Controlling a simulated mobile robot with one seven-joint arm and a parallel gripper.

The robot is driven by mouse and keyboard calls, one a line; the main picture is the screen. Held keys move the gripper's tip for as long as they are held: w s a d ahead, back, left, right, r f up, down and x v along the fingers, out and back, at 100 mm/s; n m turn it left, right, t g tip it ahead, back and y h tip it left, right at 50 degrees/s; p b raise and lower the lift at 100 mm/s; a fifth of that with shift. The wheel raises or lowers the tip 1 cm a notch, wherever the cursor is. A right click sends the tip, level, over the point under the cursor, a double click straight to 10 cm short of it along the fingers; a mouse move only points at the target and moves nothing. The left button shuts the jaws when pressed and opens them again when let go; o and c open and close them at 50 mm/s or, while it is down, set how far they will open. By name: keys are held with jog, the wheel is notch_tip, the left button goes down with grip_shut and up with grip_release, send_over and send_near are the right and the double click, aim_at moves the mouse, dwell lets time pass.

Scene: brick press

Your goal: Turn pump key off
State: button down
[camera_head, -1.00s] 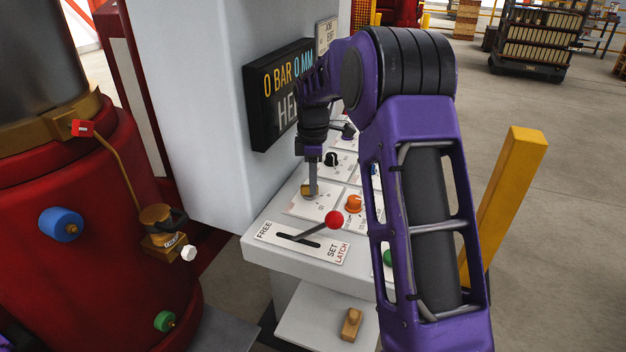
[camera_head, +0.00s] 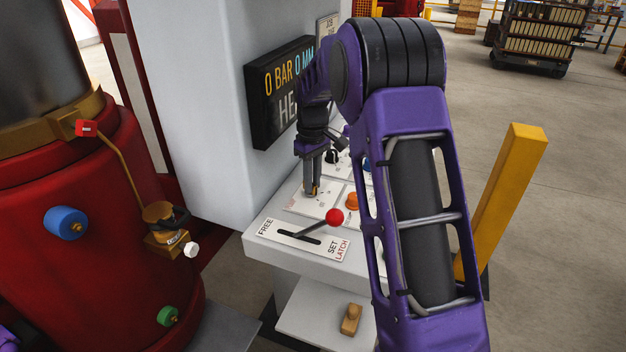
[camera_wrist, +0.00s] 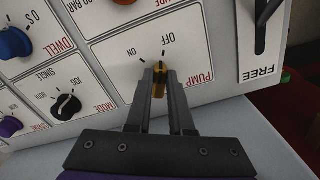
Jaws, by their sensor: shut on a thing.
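The pump key (camera_wrist: 161,78) is a small brass-coloured key on a white plate (camera_wrist: 188,76) lettered PUMP, with ON and OFF marked above it in the wrist view. My gripper (camera_wrist: 160,72) is shut on the key, one finger on each side. The key's upper end appears to point near the OFF mark, but the fingers hide much of it. In the head view my gripper (camera_head: 312,190) reaches down onto the key at the back left of the sloping panel.
A lever with a red ball (camera_head: 334,216) stands close in front, in a FREE/SET LATCH slot. An orange knob (camera_head: 352,201) is right of the gripper. A black MODE knob (camera_wrist: 66,105) and blue DWELL knob (camera_wrist: 14,43) are nearby. The display (camera_head: 277,95) stands behind.

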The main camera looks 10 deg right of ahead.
jog(key=shift+m, duration=0.6)
jog(key=c, duration=0.8)
grip_release()
notch_tip(320, 180, up, 17)
jog(key=shift+r, duration=0.2)
